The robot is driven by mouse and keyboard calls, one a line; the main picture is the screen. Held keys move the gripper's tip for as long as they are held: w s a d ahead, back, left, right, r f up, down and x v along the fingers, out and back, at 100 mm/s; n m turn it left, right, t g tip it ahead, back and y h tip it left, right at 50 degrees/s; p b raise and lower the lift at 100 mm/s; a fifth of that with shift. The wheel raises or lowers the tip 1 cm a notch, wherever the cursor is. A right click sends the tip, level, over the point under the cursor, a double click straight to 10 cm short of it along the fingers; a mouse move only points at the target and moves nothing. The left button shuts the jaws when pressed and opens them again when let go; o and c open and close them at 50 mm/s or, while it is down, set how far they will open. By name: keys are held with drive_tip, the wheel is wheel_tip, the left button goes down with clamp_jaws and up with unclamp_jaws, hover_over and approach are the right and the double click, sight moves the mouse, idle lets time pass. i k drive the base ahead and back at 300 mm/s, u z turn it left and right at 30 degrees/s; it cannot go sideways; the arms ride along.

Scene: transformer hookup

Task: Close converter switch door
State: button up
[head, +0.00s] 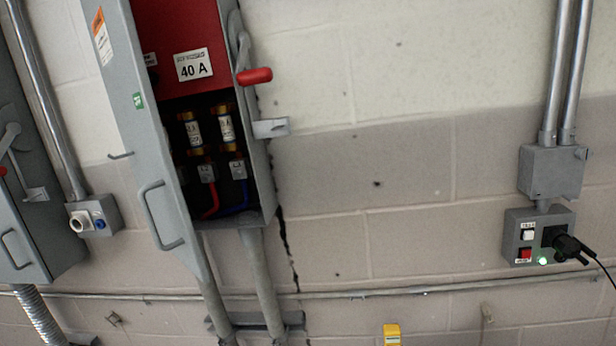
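The converter switch is most likely the grey wall box (263,190) at the upper left of the head view. Its grey door (140,120) is hinged on the left and stands open, swung out toward me. The door has a grey handle (158,215) near its lower edge and orange and green stickers. Inside the box I see a red panel with a "40 A" label (194,65), fuses (210,128), and red and blue wires. A lever with a red grip (254,76) is on the box's right side, above a metal latch tab (270,128). My gripper is not in view.
Another grey box (35,190) with a handle is at the left edge, beside a small socket box (95,216). At right, a control box (538,237) has buttons, a lit green lamp and a black plug with cable (572,247). A horizontal pipe (400,291) runs low along the wall.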

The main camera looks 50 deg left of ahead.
sight(110, 24)
drive_tip(key=u, duration=1.55)
